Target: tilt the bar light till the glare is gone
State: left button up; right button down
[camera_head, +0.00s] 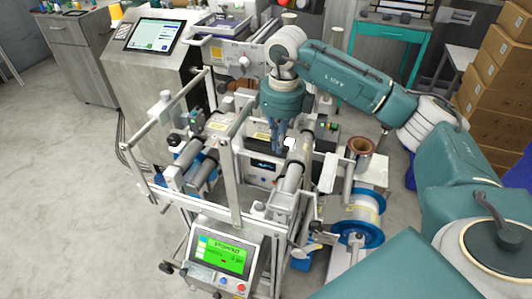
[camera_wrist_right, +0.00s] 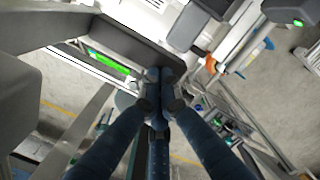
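My right gripper (camera_head: 279,140) reaches down from the right arm into the middle of the film machine, among its rollers. In the right wrist view its dark blue fingers (camera_wrist_right: 160,80) come together at their tips. I see no clear gap between them and cannot make out anything held. A dark grey bar (camera_wrist_right: 145,42) lies just beyond the fingertips; it may be the bar light, but I cannot tell for sure. Whether the fingers touch it is unclear. I cannot make out any glare patch. My left gripper is not in view.
A green-lit control panel (camera_head: 222,256) is at the machine's front. A tilted touchscreen (camera_head: 155,35) stands at the back left. A blue-flanged reel (camera_head: 358,232) and a brown-cored roll (camera_head: 361,146) sit right of the gripper. Metal posts and rollers crowd it. Cardboard boxes (camera_head: 497,70) stand far right.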

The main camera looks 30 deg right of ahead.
jog(key=shift+s+a+f+g, duration=0.2)
jog(key=shift+s+f, duration=0.15)
jog(key=shift+f, duration=0.4)
jog(key=shift+s+a+f+g, duration=0.15)
jog(key=shift+s+f, duration=0.15)
jog(key=shift+f, duration=0.45)
jog(key=shift+r, duration=0.1)
jog(key=r+p, duration=0.1)
jog(key=r, duration=0.1)
jog(key=w+r+p, duration=0.1)
jog(key=p, duration=0.1)
jog(key=shift+w+d+r, duration=0.2)
jog(key=shift+r, duration=0.2)
jog(key=shift+r+p, duration=0.9)
jog(key=shift+r, duration=0.55)
jog(key=shift+d, duration=0.15)
